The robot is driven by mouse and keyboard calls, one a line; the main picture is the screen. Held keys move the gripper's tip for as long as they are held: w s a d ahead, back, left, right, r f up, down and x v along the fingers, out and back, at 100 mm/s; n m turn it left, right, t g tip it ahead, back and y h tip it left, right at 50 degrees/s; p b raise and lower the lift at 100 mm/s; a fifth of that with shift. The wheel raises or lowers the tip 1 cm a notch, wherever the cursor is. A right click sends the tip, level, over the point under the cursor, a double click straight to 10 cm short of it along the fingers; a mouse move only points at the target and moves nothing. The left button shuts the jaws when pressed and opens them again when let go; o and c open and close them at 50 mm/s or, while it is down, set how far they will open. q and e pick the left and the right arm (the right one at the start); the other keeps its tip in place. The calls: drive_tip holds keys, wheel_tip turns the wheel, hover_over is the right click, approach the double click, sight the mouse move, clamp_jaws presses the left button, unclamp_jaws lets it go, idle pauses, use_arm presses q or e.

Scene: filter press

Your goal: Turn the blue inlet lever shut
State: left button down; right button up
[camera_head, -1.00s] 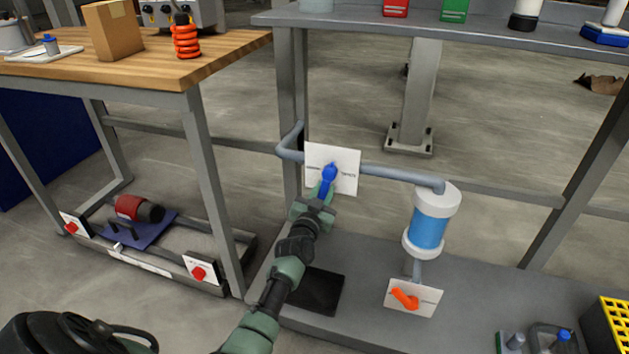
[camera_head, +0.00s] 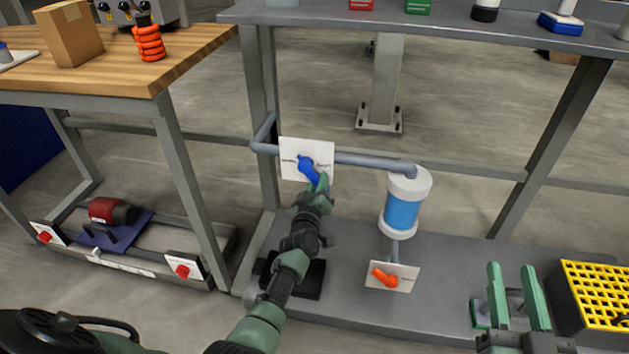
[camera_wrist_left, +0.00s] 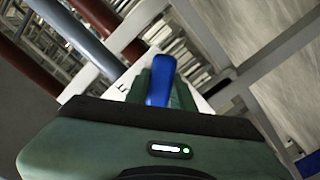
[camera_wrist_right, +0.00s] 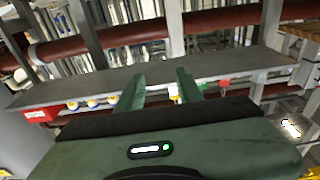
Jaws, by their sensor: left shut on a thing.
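The blue inlet lever (camera_head: 309,169) sits on a white label plate (camera_head: 321,151) on the grey pipe. It slants down to the right across the plate. My left gripper (camera_head: 317,184) is shut on the lever's lower end. In the left wrist view the blue lever (camera_wrist_left: 160,80) stands between the green fingers. My right gripper (camera_head: 512,292) is at the lower right of the head view, its fingers apart and empty. The right wrist view shows its two spread fingers (camera_wrist_right: 160,88) with nothing between them.
A blue-and-white filter cylinder (camera_head: 403,208) stands right of the lever, above an orange lever (camera_head: 384,277) on its own plate. A black crate with a yellow grid (camera_head: 600,290) is beside my right gripper. A wooden bench (camera_head: 110,72) stands at the left.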

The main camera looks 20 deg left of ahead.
use_arm(q)
drive_tip(key=shift+d+r+n, duration=0.3)
drive_tip(key=shift+n, duration=0.4)
use_arm(e)
drive_tip(key=shift+d+f+g+h, duration=0.15)
drive_tip(key=shift+f+g+h, duration=0.15)
drive_tip(key=shift+f+g, duration=0.6)
drive_tip(key=shift+f+t, duration=0.25)
drive_tip(key=shift+t, duration=0.05)
use_arm(q)
drive_tip(key=c, duration=1.2)
unclamp_jaws()
